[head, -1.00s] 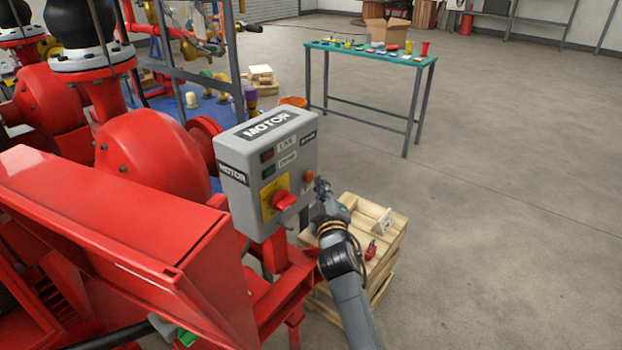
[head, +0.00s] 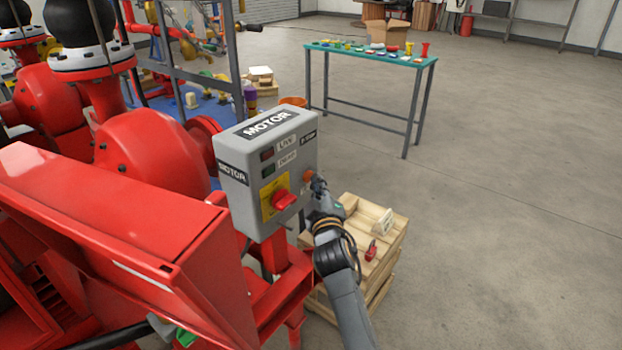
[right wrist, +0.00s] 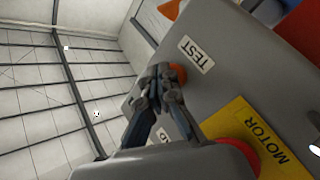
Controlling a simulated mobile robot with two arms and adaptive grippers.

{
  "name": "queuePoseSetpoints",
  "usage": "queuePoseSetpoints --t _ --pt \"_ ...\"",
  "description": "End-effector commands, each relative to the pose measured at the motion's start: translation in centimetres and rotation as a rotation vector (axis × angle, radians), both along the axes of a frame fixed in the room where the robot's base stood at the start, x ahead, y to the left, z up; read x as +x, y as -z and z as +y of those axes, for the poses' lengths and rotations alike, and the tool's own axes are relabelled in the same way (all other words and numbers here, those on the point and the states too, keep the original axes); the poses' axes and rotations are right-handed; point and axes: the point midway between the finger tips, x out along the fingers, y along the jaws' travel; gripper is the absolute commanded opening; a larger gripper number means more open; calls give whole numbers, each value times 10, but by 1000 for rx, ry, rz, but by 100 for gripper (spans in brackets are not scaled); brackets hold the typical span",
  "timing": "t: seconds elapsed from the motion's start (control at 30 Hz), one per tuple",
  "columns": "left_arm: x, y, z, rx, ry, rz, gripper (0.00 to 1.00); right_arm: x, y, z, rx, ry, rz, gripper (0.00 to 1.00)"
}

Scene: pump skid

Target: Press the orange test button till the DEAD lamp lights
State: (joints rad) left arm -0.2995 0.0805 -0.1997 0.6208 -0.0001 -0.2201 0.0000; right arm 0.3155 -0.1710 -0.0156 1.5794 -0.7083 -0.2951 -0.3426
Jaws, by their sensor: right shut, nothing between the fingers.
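The orange test button (head: 308,174) is on the right of the front of the grey MOTOR box (head: 233,195). My right gripper (head: 317,183) is shut and empty, its tip right at the button. In the right wrist view the shut fingertips (right wrist: 166,74) overlap the orange button (right wrist: 179,74), beside the TEST label (right wrist: 196,54); I cannot tell whether they touch it. The upper, dark red lamp (head: 267,155) and the lower, dark green DEAD lamp (head: 268,171) both look unlit. My left gripper is not in view.
A red rotary switch (head: 284,199) on a yellow plate sticks out left of and below the button. Red pump machinery (head: 110,220) fills the left. A wooden crate (head: 350,235) with a small red padlock stands below right. The floor at right is clear.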

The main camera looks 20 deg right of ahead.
Motion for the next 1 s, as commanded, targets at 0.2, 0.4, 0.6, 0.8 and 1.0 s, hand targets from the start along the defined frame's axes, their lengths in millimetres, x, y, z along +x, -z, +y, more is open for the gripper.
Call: queuePoseSetpoints --t 0.2,0.4,0.6,0.8,1.0 --pt "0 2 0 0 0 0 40 2 0 2 0 0 0 0" --pt "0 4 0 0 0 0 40 4 0 3 0 -1 -1 0" --pt "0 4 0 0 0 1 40 5 -1 5 2 0 -2 0" --pt "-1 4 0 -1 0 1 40 5 -2 6 5 -1 -3 0" --pt "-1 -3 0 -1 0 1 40 0 -4 2 6 -1 -1 0"
